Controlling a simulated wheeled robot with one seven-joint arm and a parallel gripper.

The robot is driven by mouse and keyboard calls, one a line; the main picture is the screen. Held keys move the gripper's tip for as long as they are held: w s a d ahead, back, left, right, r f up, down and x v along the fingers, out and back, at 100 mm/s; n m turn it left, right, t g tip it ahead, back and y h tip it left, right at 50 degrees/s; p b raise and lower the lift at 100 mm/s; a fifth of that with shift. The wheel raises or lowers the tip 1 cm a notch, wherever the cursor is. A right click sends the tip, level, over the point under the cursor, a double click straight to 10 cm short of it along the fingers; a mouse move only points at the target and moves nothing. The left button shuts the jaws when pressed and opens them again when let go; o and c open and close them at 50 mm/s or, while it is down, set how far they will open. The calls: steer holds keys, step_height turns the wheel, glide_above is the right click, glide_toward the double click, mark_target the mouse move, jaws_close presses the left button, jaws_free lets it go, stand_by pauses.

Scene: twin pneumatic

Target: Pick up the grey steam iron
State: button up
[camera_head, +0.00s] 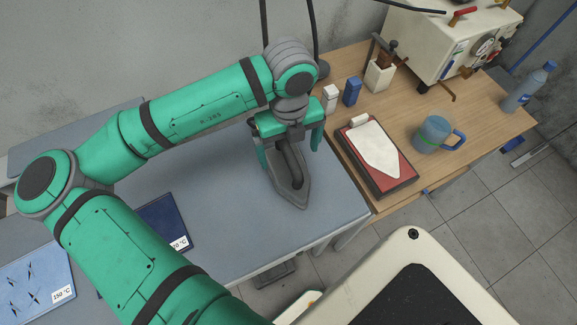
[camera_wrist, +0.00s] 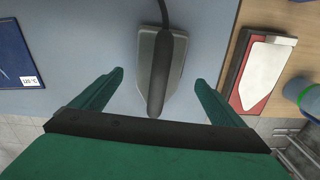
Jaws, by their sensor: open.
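The grey steam iron (camera_head: 290,187) lies on the blue-grey table top (camera_head: 230,195) near its right end, its pointed tip towards the table's front edge. In the wrist view the iron (camera_wrist: 176,80) shows its dark handle running lengthwise over the grey body. A dark cord leads off from its rear. My gripper (camera_head: 291,140) is above the rear part of the iron. In the wrist view its green fingers (camera_wrist: 158,92) stand apart, one on each side of the handle, with nothing held. In the head view my gripper hides the iron's rear.
A wooden table on the right holds a red pad with a white plate (camera_head: 376,150), a blue mug (camera_head: 434,135), a blue bottle (camera_head: 528,87), small white and blue blocks (camera_head: 352,91) and a cream machine (camera_head: 440,40). A dark blue mat (camera_head: 160,222) lies left of the iron.

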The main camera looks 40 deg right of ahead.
steer(key=shift+s+a+f, duration=0.1)
steer(key=shift+s+f, duration=0.05)
steer(key=shift+f, duration=1)
steer(key=shift+s+a+f, duration=0.1)
steer(key=shift+f, duration=1.1)
steer(key=shift+s+a+f, duration=0.1)
steer(key=shift+s+f, duration=0.05)
steer(key=shift+f, duration=1)
steer(key=c, duration=1.9)
steer(key=shift+d+r, duration=0.1)
steer(key=shift+c, duration=1.2)
